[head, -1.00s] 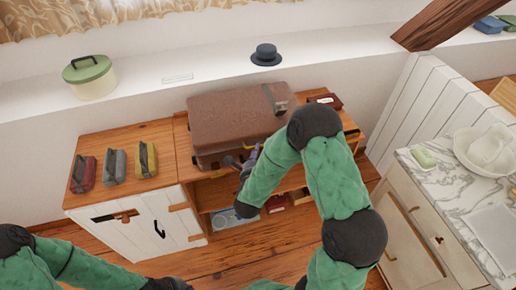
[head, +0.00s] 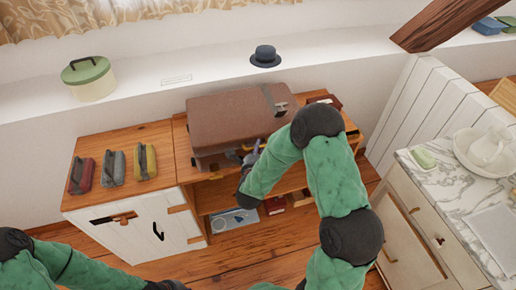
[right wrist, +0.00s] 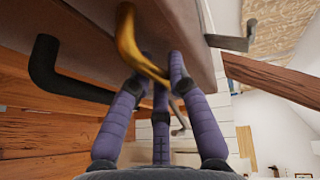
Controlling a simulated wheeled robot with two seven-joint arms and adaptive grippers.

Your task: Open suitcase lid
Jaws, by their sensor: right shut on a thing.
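The brown suitcase (head: 232,115) lies on the wooden bench under the ledge, with a strap and clasp at its right. In the right wrist view its edge (right wrist: 195,70) is close above my fingers. A curved brass-coloured piece (right wrist: 127,42) hangs at that edge, and a black handle (right wrist: 45,75) is to its left. My right gripper (head: 251,152) is at the suitcase's front. In the right wrist view its purple fingers (right wrist: 162,75) are shut on the brass piece. I cannot tell whether the lid is raised.
Red, grey and yellow cases (head: 113,168) stand on the cabinet at left. A dark book (head: 325,101) lies right of the suitcase. A blue hat (head: 265,57) and a round green-lidded box (head: 90,80) are on the ledge. A marble-topped washstand (head: 450,185) stands at right.

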